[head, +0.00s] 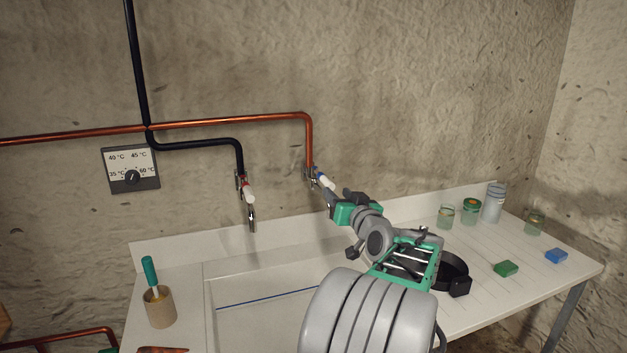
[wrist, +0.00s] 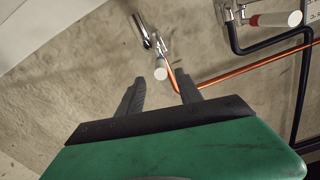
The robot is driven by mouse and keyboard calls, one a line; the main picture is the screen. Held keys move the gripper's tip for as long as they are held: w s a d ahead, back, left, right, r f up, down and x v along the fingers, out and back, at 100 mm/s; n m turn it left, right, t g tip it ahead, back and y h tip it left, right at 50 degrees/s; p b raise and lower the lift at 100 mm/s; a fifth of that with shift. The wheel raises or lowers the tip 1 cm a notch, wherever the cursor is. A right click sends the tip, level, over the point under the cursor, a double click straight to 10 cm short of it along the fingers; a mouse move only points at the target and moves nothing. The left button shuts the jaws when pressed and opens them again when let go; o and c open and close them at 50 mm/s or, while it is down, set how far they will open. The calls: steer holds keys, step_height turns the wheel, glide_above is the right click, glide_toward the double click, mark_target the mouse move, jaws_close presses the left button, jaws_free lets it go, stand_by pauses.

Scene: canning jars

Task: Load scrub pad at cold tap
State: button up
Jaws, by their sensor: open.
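The cold tap (head: 322,179), with a blue collar and white lever, is on the wall at the end of the copper pipe. Its white lever end (wrist: 161,72) shows in the wrist view just beyond the gap between my fingertips. My gripper (head: 337,196) is open and empty beside this tap, with its fingers (wrist: 162,86) spread either side of the lever's line. I cannot tell whether they touch it. A green pad-like block (head: 506,268) and a blue one (head: 556,256) lie on the right counter; which is the scrub pad is unclear.
A red-collared tap (head: 248,193) is left of my gripper, above the sink (head: 235,292). A brush cup (head: 159,307) stands left. My arm hides part of the sink.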

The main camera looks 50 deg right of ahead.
mark_target(328, 179)
steer(key=p+x, duration=0.1)
steer(key=x, duration=0.3)
steer(key=p+x, duration=0.1)
steer(key=x, duration=0.3)
steer(key=shift+r+p, duration=0.25)
steer(key=shift+p, duration=0.05)
steer(key=shift+c, duration=0.2)
jaws_close()
stand_by(0.8)
